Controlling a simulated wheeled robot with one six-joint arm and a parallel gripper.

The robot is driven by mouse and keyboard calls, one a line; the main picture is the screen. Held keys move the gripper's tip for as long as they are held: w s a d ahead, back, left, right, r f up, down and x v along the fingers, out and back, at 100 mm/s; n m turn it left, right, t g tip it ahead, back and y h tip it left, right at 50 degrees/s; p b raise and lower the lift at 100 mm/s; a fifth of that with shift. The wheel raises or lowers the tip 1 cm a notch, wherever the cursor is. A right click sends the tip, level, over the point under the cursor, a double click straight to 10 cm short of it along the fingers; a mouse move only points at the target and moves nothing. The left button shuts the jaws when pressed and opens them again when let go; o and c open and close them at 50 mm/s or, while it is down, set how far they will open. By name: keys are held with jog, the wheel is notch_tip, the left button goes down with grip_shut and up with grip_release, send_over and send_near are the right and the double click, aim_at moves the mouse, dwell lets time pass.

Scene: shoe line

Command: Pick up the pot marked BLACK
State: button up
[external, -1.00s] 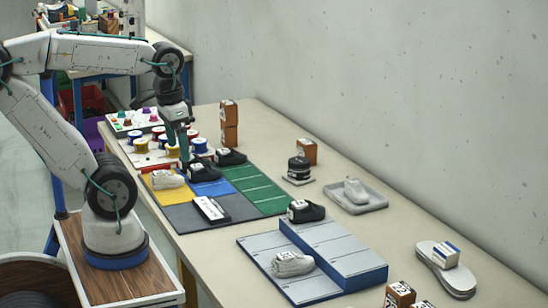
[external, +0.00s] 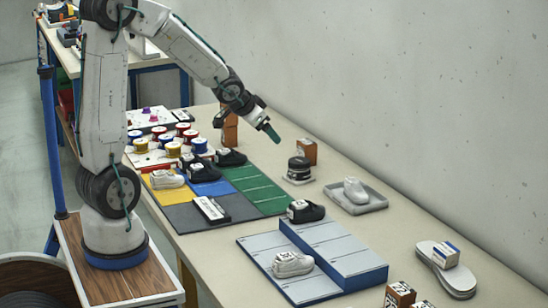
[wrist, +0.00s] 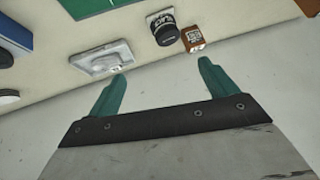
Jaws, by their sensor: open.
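The black pot (external: 299,169), a short dark cylinder with a pale band, stands upright on a small light base on the table, right of the green panel. In the wrist view the pot (wrist: 164,32) is near the top, beyond the fingertips, with a white label whose lettering is too small to read surely. My gripper (external: 271,133) is raised above the table, up and to the left of the pot in the external view. In the wrist view my gripper (wrist: 162,72) has its two green fingers apart with nothing between them.
A brown box (external: 306,151) stands close behind the pot and another brown box (external: 230,130) near my wrist. A grey tray (external: 372,207) holding a pale shoe form is to the right. Colored panels with shoes lie left. The wall is close behind.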

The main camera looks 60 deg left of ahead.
jog(key=t, duration=0.2)
send_near(299, 160)
jog(key=f+h, duration=0.1)
jog(key=w+a+f+t+h, duration=0.1)
jog(key=a+f+m+t+h, duration=0.1)
jog(key=shift+w+f, duration=0.35)
jog(key=shift+w, duration=0.05)
jog(key=x, duration=0.8)
jog(key=shift+w+r, duration=0.1)
jog(key=shift+r, duration=0.1)
jog(key=c, duration=1.6)
jog(key=shift+r+t, duration=0.15)
jog(key=shift+t, duration=0.15)
jog(key=shift+c, duration=0.3)
